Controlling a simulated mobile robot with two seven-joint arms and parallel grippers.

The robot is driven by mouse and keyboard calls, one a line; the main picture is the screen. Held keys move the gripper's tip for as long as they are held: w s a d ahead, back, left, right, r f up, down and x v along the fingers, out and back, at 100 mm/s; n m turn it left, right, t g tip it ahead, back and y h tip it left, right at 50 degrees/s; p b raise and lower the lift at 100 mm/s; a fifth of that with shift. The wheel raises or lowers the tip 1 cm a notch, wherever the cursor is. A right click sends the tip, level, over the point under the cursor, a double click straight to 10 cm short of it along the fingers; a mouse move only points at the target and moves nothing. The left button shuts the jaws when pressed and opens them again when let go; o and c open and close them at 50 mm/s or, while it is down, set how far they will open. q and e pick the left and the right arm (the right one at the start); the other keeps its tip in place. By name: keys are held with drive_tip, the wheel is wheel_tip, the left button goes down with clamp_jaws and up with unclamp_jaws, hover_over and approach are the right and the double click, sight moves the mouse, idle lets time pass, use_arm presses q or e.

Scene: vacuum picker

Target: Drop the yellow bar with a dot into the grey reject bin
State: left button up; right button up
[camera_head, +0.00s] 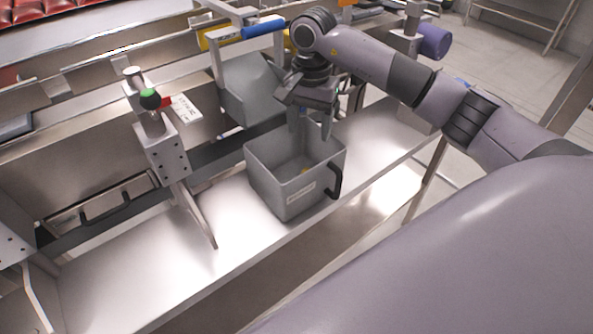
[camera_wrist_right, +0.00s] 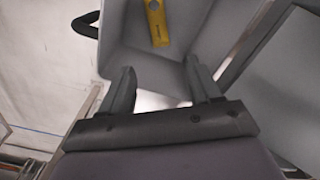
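The grey reject bin (camera_head: 275,190) stands on the metal shelf, with a black handle on its right side. My left gripper is not in view.
A grey chute (camera_head: 252,88) stands behind the bin. The metal shelf (camera_head: 150,265) is bare left of the bin. A rail with a blue handle (camera_head: 263,28) runs behind.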

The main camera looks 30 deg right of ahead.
wheel_tip(320, 180, up, 7)
idle(0.5)
idle(0.3)
